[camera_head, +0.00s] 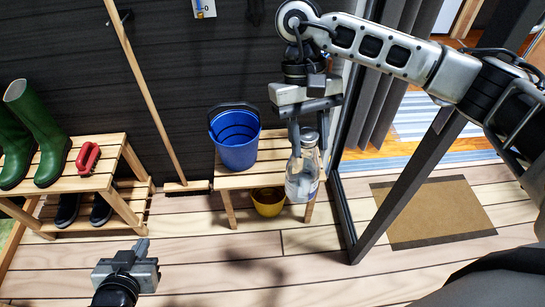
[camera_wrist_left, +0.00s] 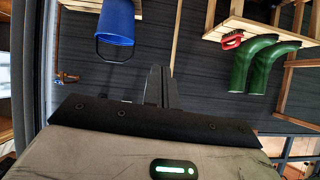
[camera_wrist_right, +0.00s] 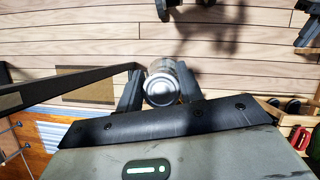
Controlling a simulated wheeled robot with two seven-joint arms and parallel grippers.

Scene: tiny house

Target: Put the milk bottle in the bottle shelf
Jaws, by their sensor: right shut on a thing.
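A clear glass milk bottle (camera_head: 303,178) with a pale label is held upright in my right gripper (camera_head: 309,132). The fingers close around its neck, and the bottle hangs in front of a small wooden bench. In the right wrist view the round end of the milk bottle (camera_wrist_right: 163,88) sits between the two fingers. My left gripper (camera_head: 141,246) is empty, low over the floor at the lower left. In the left wrist view the fingers of my left gripper (camera_wrist_left: 161,88) lie close together. I cannot identify a bottle shelf in these views.
The wooden bench (camera_head: 228,181) bears a blue bucket (camera_head: 236,140); a yellow pot (camera_head: 268,203) stands below. A shoe rack (camera_head: 92,183) with green boots (camera_head: 50,150) is at the left. A dark door frame (camera_head: 400,185) stands right of the bottle, by a brown mat (camera_head: 432,212). The front floor is clear.

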